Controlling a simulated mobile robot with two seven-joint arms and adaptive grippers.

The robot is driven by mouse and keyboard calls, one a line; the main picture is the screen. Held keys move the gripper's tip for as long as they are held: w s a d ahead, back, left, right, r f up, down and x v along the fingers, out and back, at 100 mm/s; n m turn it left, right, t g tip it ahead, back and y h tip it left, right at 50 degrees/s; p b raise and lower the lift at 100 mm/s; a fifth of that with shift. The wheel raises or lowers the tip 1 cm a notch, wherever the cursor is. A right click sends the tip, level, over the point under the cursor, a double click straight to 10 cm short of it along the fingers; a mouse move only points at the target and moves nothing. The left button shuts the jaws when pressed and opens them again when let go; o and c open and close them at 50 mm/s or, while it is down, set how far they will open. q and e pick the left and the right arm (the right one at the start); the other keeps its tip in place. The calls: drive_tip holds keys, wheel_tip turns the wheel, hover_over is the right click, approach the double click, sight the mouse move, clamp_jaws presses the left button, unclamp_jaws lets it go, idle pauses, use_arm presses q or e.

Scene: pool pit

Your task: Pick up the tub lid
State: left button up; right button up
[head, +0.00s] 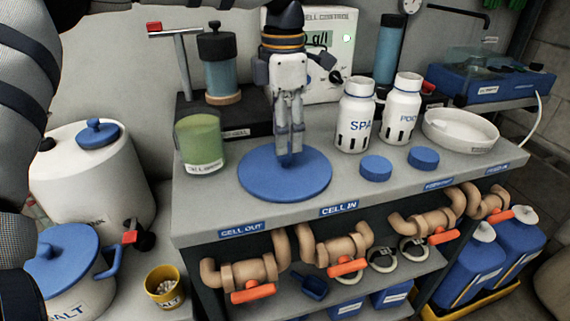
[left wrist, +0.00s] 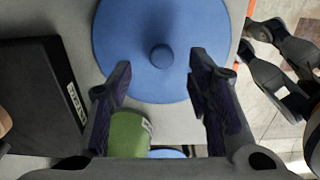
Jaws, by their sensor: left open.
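The tub lid is a flat round blue disc (head: 260,181) lying on the grey bench top, left of the middle. In the left wrist view the lid (left wrist: 125,35) has a small round knob at its centre. My left gripper (head: 289,160) points straight down over the lid and hides the knob in the head view. In the left wrist view its fingers (left wrist: 162,85) are apart and empty, with the knob between and just beyond them. I cannot tell if they touch the lid. Dark jointed parts at the right of that view look like my right gripper (left wrist: 275,65).
A green jar (head: 200,145) stands close left of the lid. White SPA (head: 354,122) and POO bottles (head: 402,115), small blue caps (head: 376,168) and a white dish (head: 460,132) are to the right. A black-based stand (head: 222,75) and control box (head: 340,55) are behind.

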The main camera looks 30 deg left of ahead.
sight(285, 162)
use_arm(q)
wheel_tip(285, 162, down, 5)
drive_tip(key=shift+d+f, duration=0.1)
drive_tip(key=shift+d, duration=0.05)
clamp_jaws()
drive_tip(key=shift+r, duration=0.2)
